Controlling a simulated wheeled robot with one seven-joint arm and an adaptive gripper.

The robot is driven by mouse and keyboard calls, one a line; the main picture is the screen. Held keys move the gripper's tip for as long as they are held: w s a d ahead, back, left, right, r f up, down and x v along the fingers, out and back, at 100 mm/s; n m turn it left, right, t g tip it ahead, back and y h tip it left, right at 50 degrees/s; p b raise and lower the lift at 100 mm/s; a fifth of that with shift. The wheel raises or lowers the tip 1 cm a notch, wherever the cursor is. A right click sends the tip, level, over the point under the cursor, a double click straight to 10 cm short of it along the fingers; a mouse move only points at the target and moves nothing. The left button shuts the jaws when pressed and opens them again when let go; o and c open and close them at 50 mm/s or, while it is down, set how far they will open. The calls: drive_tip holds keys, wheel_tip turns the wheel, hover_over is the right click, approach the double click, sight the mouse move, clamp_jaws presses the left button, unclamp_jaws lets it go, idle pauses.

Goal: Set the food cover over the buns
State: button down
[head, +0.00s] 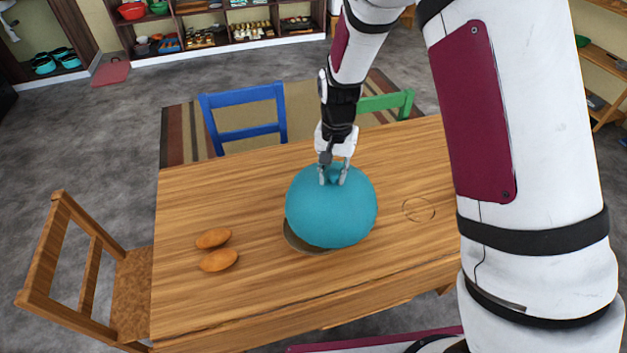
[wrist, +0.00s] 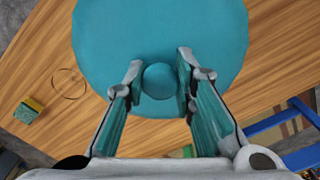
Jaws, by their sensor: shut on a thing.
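The food cover (head: 330,212) is a teal dome with a small round knob on top. My gripper (head: 334,175) is above it, shut on the knob, and the cover hangs level or nearly so. The wrist view shows the cover (wrist: 160,35) with its knob (wrist: 159,81) between the two fingers (wrist: 158,85). Two orange-brown buns, the upper one (head: 213,238) and the lower one (head: 219,260), lie bare on the wooden table (head: 200,195), left of the cover and apart from it. A dark round patch shows under the cover's lower left edge; I cannot tell whether it is shadow or a plate.
A thin ring mark (head: 419,209) is on the table right of the cover. A yellow and green block (wrist: 28,110) shows in the wrist view. A blue chair (head: 247,120) and a green chair (head: 388,103) stand behind, a wooden chair (head: 90,270) at the left. Table around the buns is clear.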

sight(318, 191)
drive_tip(key=shift+m, duration=0.7)
drive_tip(key=a, duration=0.1)
drive_tip(key=s+a, duration=0.2)
drive_tip(key=shift+s+a+r+p, duration=0.1)
drive_tip(key=shift+a+r+p, duration=0.15)
drive_tip(key=shift+p, duration=0.15)
drive_tip(key=shift+s+a+f, duration=0.1)
drive_tip(key=shift+s+a, duration=0.1)
drive_tip(key=shift+a, duration=0.15)
drive_tip(key=shift+w+d+f+b, duration=0.15)
drive_tip(key=shift+f+b, duration=0.45)
drive_tip(key=shift+f, duration=1.65)
drive_tip(key=shift+f+b, duration=0.35)
drive_tip(key=shift+f, duration=0.7)
drive_tip(key=shift+f, duration=0.9)
